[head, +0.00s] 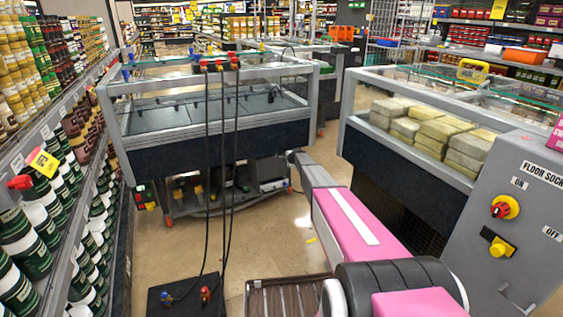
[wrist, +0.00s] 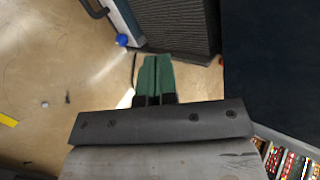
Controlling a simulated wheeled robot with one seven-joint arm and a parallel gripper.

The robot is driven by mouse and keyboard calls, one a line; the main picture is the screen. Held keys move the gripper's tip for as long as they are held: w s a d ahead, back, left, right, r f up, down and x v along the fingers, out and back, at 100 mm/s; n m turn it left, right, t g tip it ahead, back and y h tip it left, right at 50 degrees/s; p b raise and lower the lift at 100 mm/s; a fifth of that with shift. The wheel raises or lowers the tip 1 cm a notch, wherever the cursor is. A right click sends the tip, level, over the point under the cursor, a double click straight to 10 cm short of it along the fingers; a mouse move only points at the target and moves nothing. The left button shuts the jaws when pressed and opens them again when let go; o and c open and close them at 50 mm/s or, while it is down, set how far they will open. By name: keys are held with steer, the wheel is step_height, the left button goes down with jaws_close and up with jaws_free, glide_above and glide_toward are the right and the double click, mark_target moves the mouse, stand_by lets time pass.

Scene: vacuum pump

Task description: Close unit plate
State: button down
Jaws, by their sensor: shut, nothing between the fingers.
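The refrigerated unit (head: 210,130) has an open lower bay (head: 225,185) with machinery showing inside. I cannot make out its plate for certain in the head view. In the wrist view a dark ribbed panel (wrist: 180,25) stands beyond my fingers and may be that plate; a pale edge with a blue knob (wrist: 121,40) is to its left. My gripper (wrist: 155,62) has green fingers side by side, shut and empty, their tips overlapping the panel's lower edge in the picture. I cannot tell whether they touch. In the head view my arm reaches toward the unit's lower right side.
A black box (head: 185,297) with blue and red fittings has hoses running up to gauges (head: 220,65) on the unit. A second freezer (head: 405,175) stands right, a grey switch panel (head: 505,225) nearer. Shelves (head: 60,170) line the left. Floor (head: 165,245) before the unit is mostly clear.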

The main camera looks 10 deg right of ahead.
step_height(320, 180, down, 5)
steer(key=s+d+m+t+y, duration=0.15)
steer(key=m+t, duration=0.65)
steer(key=m, duration=0.8)
steer(key=x, duration=1.3)
steer(key=shift+w, duration=0.15)
steer(key=shift+w, duration=0.15)
